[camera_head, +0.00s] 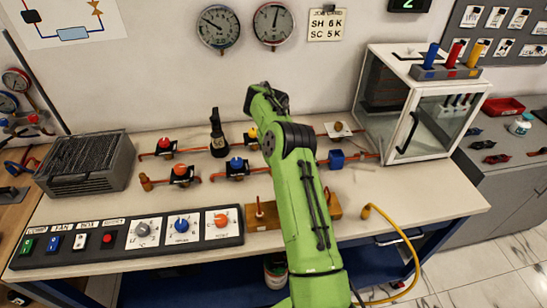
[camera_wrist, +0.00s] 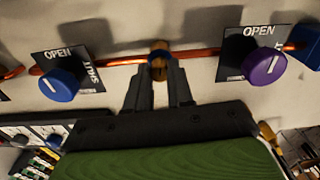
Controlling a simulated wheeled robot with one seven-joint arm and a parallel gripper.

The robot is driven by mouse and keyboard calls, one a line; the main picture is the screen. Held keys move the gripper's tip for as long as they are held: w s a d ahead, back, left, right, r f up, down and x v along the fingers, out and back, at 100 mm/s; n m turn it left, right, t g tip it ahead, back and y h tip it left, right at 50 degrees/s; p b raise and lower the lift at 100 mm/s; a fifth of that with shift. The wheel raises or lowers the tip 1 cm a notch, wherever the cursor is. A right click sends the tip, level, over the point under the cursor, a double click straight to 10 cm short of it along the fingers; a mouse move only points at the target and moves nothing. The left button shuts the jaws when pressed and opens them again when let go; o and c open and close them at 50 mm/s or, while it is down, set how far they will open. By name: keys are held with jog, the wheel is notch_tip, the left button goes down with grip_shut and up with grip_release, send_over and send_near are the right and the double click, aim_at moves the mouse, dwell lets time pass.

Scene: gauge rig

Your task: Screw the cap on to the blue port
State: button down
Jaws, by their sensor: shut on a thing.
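In the wrist view, my gripper (camera_wrist: 158,70) is shut with its two fingertips on a small brass-coloured cap (camera_wrist: 158,47). The cap is at the copper pipe, between a blue knob and a purple knob. A blue band, which looks like the blue port (camera_wrist: 158,62), shows between the fingertips right at the brass piece. The fingers cover much of both, so I cannot tell how far the cap is seated or whether threads are engaged. In the head view, my green arm hides the gripper, cap and port.
The blue knob (camera_wrist: 59,84) and the purple knob (camera_wrist: 265,67) stand close on either side of my fingers. A control panel (camera_head: 130,239) lies front left, a dark crate (camera_head: 88,166) back left. A glass-fronted box (camera_head: 410,105) stands right. A yellow hose (camera_head: 400,232) hangs over the bench front.

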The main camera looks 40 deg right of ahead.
jog(key=shift+f+m, duration=0.1)
jog(key=shift+m, duration=1)
jog(key=m, duration=0.2)
jog(key=shift+m, duration=0.4)
jog(key=m+p, duration=0.1)
jog(key=m, duration=0.1)
jog(key=shift+m, duration=0.4)
jog(key=c, duration=0.6)
grip_release()
